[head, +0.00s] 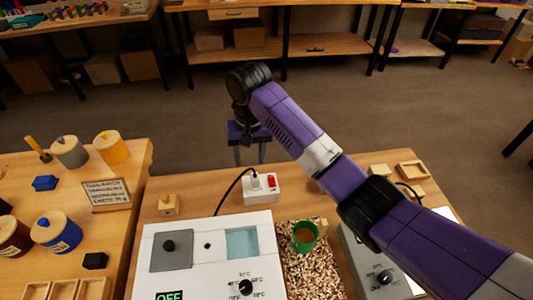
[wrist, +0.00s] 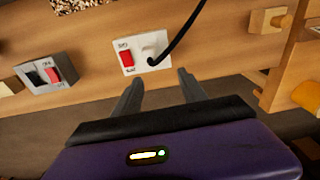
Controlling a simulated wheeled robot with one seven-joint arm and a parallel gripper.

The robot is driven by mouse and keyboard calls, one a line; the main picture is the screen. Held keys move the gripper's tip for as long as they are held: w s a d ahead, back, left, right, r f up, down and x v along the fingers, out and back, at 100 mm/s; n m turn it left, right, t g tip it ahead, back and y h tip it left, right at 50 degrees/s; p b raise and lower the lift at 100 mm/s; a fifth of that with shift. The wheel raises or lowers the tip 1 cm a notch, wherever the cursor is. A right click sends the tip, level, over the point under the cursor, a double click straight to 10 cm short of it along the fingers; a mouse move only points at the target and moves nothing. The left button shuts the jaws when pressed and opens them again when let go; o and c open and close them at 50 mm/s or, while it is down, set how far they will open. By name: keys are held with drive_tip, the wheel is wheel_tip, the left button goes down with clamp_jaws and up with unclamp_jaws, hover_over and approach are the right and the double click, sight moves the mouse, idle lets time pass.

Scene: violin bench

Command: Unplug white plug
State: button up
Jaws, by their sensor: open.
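The white plug (head: 255,181) sits in a white socket box (head: 262,197) with a red switch, near the far edge of the bench. A black cord runs from the plug. In the wrist view the white plug (wrist: 150,54) is in the socket box (wrist: 128,68), beside the red switch. My gripper (head: 249,162) hangs beyond the bench's far edge, behind the box. In the wrist view my gripper (wrist: 160,77) is open and empty. Its fingertips point at the plug from a short distance, one to either side, and appear not to touch it.
A grey box (wrist: 47,74) with a red and a black switch stands to one side. My arm hides part of the bench's right side.

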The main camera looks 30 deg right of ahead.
sight(255, 176)
drive_tip(key=shift+s+d+m+g, duration=0.15)
drive_tip(key=shift+s+d+g, duration=0.05)
drive_tip(key=shift+s, duration=0.3)
drive_tip(key=shift+s+d+m+g, duration=0.15)
drive_tip(key=shift+s+g, duration=0.05)
drive_tip(key=shift+s, duration=0.3)
drive_tip(key=shift+f+p, duration=0.35)
drive_tip(key=shift+f, duration=3.55)
drive_tip(key=shift+c, duration=0.2)
clamp_jaws()
